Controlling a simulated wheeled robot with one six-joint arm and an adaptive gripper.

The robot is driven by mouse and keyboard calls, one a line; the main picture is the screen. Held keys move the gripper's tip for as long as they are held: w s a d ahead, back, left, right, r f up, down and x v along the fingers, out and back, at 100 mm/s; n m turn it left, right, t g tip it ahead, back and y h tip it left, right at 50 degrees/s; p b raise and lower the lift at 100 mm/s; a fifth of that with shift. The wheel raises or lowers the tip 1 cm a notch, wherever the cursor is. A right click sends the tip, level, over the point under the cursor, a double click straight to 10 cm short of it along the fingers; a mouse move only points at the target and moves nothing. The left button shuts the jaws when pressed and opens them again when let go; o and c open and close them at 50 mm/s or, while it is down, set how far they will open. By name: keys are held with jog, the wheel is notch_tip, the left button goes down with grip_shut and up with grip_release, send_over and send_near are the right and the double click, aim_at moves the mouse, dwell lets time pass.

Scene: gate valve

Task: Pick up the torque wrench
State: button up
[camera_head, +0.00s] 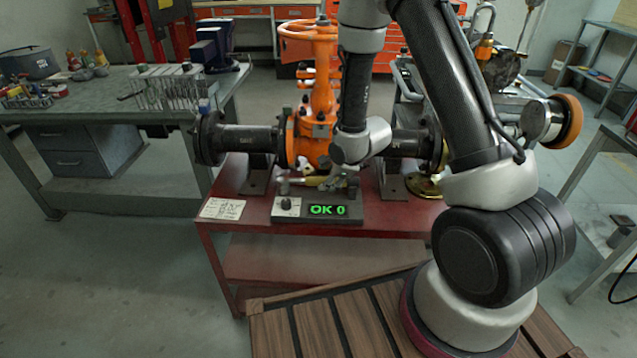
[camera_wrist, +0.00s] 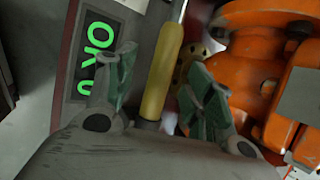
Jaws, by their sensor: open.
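A yellow handle (camera_wrist: 163,62), which I take to be the torque wrench's grip, runs up the middle of the wrist view. My gripper (camera_wrist: 160,80) is open, with one green-padded finger on each side of the handle. I see gaps between the pads and the handle. In the head view a small yellowish piece (camera_head: 313,181) shows by my gripper, above the red cart, too small to make out well.
A display reading "OK 0" (camera_head: 328,210) stands at the cart's (camera_head: 285,248) front edge, close to my left finger in the wrist view. The orange gate valve (camera_head: 310,135) and black pipe rise just behind. A paper note (camera_head: 222,208) lies at left.

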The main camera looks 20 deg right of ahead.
aim_at(323, 179)
jog(key=x, duration=0.6)
jog(key=shift+w+r, duration=0.15)
jog(key=shift+w, duration=0.1)
jog(key=shift+r, duration=0.1)
grip_shut()
